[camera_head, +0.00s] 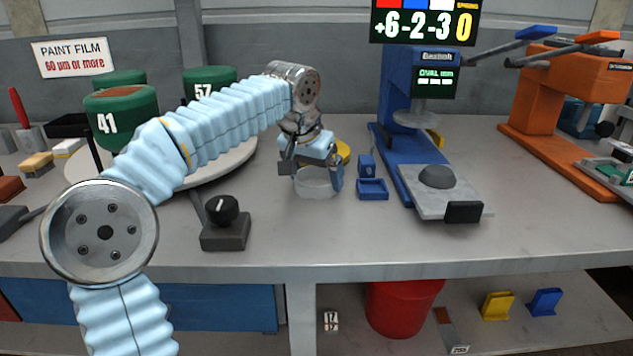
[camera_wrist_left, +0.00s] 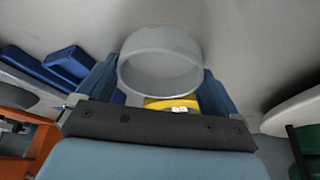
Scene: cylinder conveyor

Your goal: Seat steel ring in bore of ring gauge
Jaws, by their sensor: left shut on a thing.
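My left gripper (camera_head: 312,174) is shut on the pale grey steel ring (camera_head: 317,188), over the bench in the middle of the head view. In the left wrist view the ring (camera_wrist_left: 186,42) sits upright between the two blue fingers, its opening showing. I cannot tell whether its lower edge touches the bench. A yellow rounded thing (camera_head: 344,151) is mostly hidden behind the gripper; it also shows in the left wrist view (camera_wrist_left: 158,103) with a small white label. It may be the ring gauge, but its bore is not visible. My right gripper is not in view.
A small blue holder (camera_head: 372,189) stands close right of the ring. Beyond it are a blue press-like instrument (camera_head: 405,90) and an orange machine (camera_head: 560,90). A black-knobbed box (camera_head: 224,229) and a pale turntable (camera_head: 245,154) with green drums lie left.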

